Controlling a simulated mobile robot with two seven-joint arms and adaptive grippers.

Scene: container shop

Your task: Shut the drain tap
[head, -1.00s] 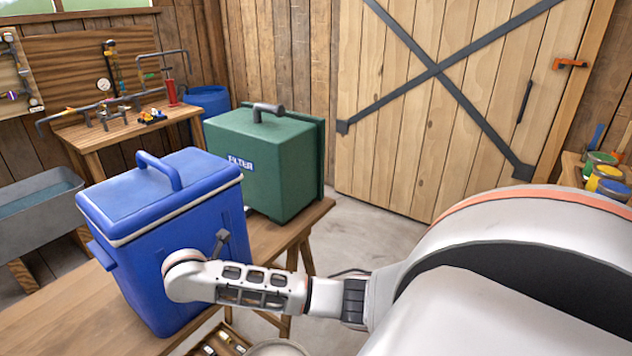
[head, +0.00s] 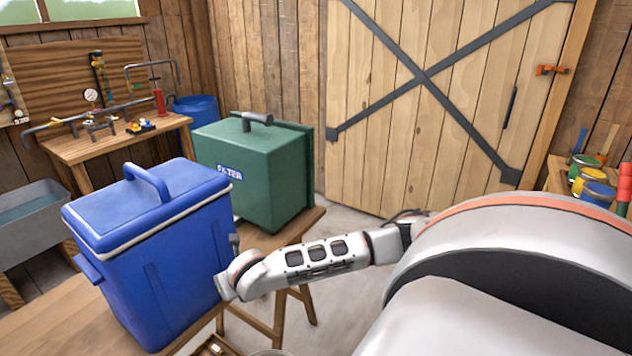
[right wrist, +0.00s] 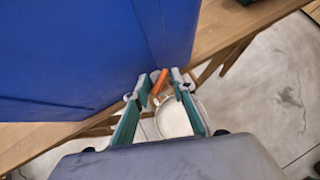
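The blue cooler box (head: 150,265) with a lid and handle stands on a wooden table in the head view. Its blue wall (right wrist: 80,60) fills the upper left of the right wrist view. An orange tap (right wrist: 160,80) shows low at the cooler's edge in that view. My right gripper (right wrist: 158,92) is open, with its two green-sided fingers on either side of the tap. I cannot tell whether they touch it. In the head view my right wrist is at the cooler's right side, and the fingers are hidden. My left gripper is not in view.
A pale round container (right wrist: 174,118) is below the tap. A green box marked FILTER (head: 255,175) stands behind the cooler. The wooden table (head: 50,325) carries the cooler. A workbench with pipes (head: 85,148) and a grey trough (head: 30,240) are at the left.

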